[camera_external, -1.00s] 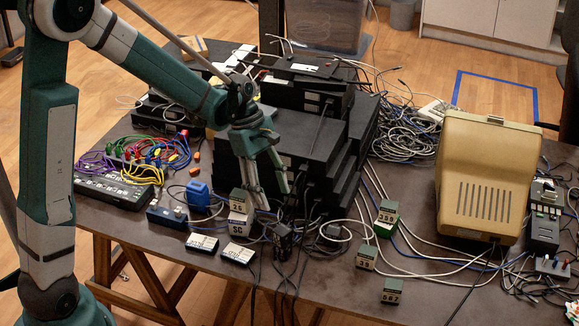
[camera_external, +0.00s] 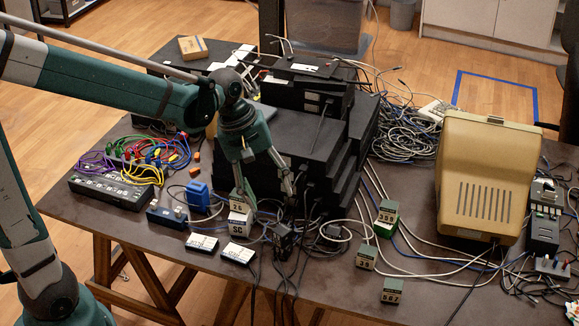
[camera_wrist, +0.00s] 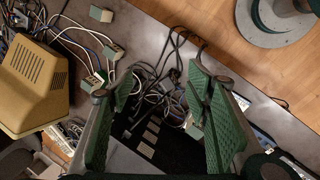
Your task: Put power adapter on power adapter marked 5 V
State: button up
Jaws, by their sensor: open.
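My gripper (camera_external: 268,198) is open and empty over the front middle of the table, just in front of the stacked black boxes. Its left finger is close to or in front of a small dark, numbered box (camera_external: 240,208) that sits on a pale box (camera_external: 241,228); I cannot tell whether they touch. A black block that looks like a power adapter (camera_external: 283,237) lies below my gripper among cables. In the wrist view the open fingers (camera_wrist: 150,90) have cables and dark blocks between and beyond them. No 5 V marking is readable, so I cannot tell which adapter bears it.
Black equipment (camera_external: 300,135) is stacked behind my gripper. Small numbered boxes (camera_external: 388,212), (camera_external: 366,257) and (camera_external: 392,290) stand to the right, near a beige case (camera_external: 490,180). A blue block (camera_external: 198,196) and a multi-cable panel (camera_external: 110,188) are left. Loose cables cross the front.

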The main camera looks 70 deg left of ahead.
jog(key=s+d+r+m+t+y, duration=0.2)
jog(key=s+d+r+m+t, duration=0.2)
jog(key=s+d+r+m, duration=0.3)
jog(key=s+d+m, duration=0.5)
jog(key=s+m, duration=0.2)
jog(key=s, duration=0.1)
jog(key=shift+s+d+m, duration=0.35)
jog(key=shift+d+m, duration=0.05)
